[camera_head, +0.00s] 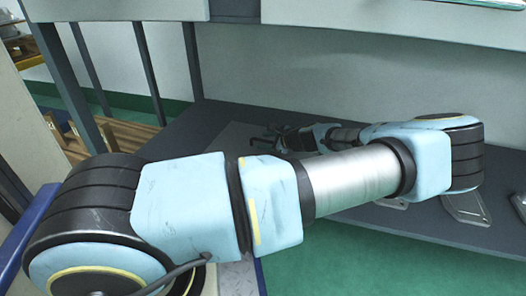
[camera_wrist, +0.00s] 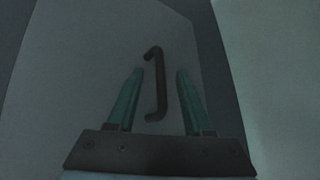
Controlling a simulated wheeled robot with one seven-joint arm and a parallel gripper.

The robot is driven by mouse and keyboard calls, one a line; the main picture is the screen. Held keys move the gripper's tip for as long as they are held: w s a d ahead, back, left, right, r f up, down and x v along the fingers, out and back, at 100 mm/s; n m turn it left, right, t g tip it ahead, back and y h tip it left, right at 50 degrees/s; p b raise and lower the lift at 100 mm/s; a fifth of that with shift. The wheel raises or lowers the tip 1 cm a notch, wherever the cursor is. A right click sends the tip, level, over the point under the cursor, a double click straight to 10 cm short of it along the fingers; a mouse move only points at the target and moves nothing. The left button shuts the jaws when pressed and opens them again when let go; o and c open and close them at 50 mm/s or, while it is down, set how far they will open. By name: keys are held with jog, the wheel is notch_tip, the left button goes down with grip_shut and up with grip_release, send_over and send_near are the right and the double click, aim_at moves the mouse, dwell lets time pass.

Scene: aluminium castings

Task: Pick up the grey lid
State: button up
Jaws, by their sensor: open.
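The grey lid (camera_wrist: 85,65) fills much of the dim wrist view as a flat plate. A dark bar handle (camera_wrist: 161,85) with bent ends stands on it. My gripper (camera_wrist: 160,73) is open, with one teal finger on each side of the handle. I cannot tell how far the fingertips are from the lid. In the head view my gripper (camera_head: 264,138) is small, low over the shelf behind my arm. A grey flat plate (camera_head: 210,139), which looks like the lid, shows there partly; my arm hides the rest.
The dark shelf (camera_head: 440,222) carries flat metal parts (camera_head: 466,209) at its right. A grey wall (camera_head: 310,82) closes its back, and an upper shelf edge (camera_head: 400,22) overhangs. Dark uprights (camera_head: 65,80) stand at the left, with a wooden crate (camera_head: 125,135) beyond.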

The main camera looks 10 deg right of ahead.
grip_shut()
dwell(0.6)
